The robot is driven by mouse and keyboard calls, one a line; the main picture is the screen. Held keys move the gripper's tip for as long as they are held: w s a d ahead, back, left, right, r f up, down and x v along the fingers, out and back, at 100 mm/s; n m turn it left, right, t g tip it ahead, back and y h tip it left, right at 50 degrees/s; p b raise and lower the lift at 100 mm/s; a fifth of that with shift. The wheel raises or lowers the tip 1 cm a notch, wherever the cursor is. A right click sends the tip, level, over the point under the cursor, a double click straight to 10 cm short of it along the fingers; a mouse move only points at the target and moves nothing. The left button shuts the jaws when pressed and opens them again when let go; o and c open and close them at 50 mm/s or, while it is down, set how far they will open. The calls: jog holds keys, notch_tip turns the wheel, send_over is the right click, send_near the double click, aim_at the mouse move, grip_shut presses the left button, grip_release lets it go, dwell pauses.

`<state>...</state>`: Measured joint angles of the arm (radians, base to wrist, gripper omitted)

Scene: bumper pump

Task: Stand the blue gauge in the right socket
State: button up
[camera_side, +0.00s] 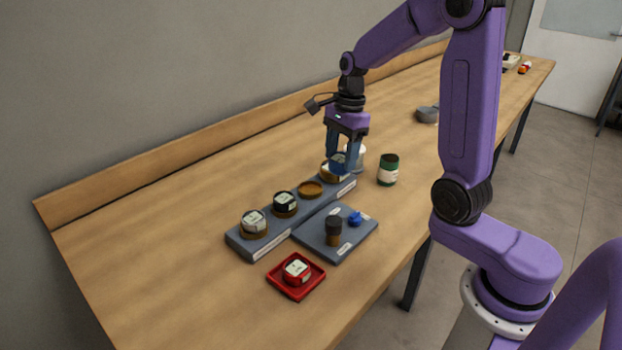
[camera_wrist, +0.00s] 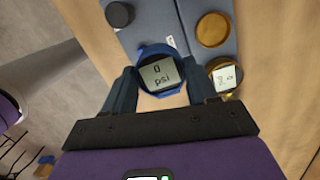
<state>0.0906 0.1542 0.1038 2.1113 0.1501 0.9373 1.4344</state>
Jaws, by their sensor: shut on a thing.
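My gripper (camera_side: 346,160) is shut on the blue gauge (camera_wrist: 160,72), whose grey face reads "0 psi" in the wrist view. The gauge shows as a small blue patch (camera_side: 338,161) between the fingers in the side view. It is near the right end of the grey socket strip (camera_side: 262,243); the side view does not clearly show its height. An empty brass socket (camera_side: 310,190) is third from the left on the strip and also shows in the wrist view (camera_wrist: 212,30). The right-end socket holds a pale-faced gauge (camera_wrist: 226,76), partly hidden by my finger.
A silver gauge (camera_side: 254,222) and a black gauge (camera_side: 285,202) occupy the left sockets. A grey plate (camera_side: 318,243) carries a dark knob (camera_side: 334,230) and a blue part (camera_side: 355,218). A green jar (camera_side: 388,169) stands right.

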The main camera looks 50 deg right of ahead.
jog(key=w+f, duration=0.2)
jog(key=w, duration=0.1)
jog(key=w+d+f, duration=0.1)
jog(key=w+f, duration=0.5)
jog(key=w, duration=0.1)
jog(key=shift+d, duration=0.2)
jog(key=shift+w+f, duration=0.15)
jog(key=shift+f, duration=1.55)
jog(key=shift+f, duration=0.15)
jog(key=o, duration=1.2)
jog(key=shift+o, duration=0.2)
